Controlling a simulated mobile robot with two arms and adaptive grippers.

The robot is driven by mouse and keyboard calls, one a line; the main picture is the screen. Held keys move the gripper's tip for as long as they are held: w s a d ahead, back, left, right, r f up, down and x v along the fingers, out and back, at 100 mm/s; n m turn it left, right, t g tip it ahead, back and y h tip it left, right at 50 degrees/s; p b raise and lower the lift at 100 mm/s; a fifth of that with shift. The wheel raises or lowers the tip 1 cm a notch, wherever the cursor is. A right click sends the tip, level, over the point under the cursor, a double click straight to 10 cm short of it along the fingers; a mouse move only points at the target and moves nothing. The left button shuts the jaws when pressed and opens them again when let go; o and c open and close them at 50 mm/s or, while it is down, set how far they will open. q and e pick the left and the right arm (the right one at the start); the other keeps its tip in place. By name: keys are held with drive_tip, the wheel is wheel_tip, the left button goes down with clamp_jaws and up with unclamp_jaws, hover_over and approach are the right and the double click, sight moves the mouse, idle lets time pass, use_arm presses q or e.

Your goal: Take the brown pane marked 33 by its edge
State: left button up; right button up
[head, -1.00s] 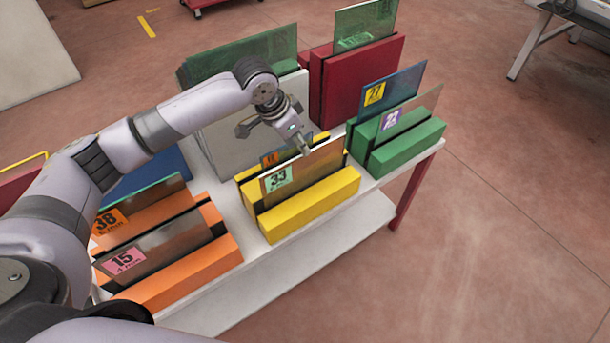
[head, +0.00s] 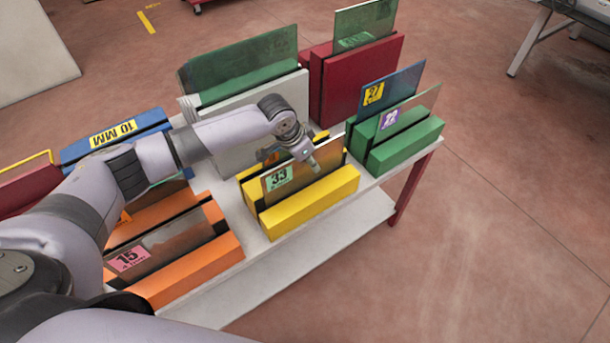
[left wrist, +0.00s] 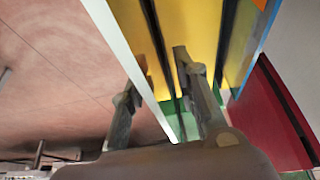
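The brown pane marked 33 (head: 298,180) stands upright in the yellow rack (head: 310,207), its green label at the left. My left gripper (head: 296,158) is at the pane's top edge, right of the label, with one finger in front of the pane. A gap shows on both sides, so the gripper is open around the edge. Another pane behind it in the yellow rack is mostly hidden by my gripper. My right gripper is out of view.
A green rack (head: 405,147) with two panes stands to the right. An orange rack (head: 190,268) with the pane marked 15 (head: 160,248) is to the left. A white rack (head: 235,140) and a red rack (head: 340,85) stand behind. Floor in front is clear.

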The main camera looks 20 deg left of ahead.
use_arm(q)
clamp_jaws()
idle(0.7)
drive_tip(key=shift+w+r, duration=0.1)
drive_tip(key=shift+r, duration=0.05)
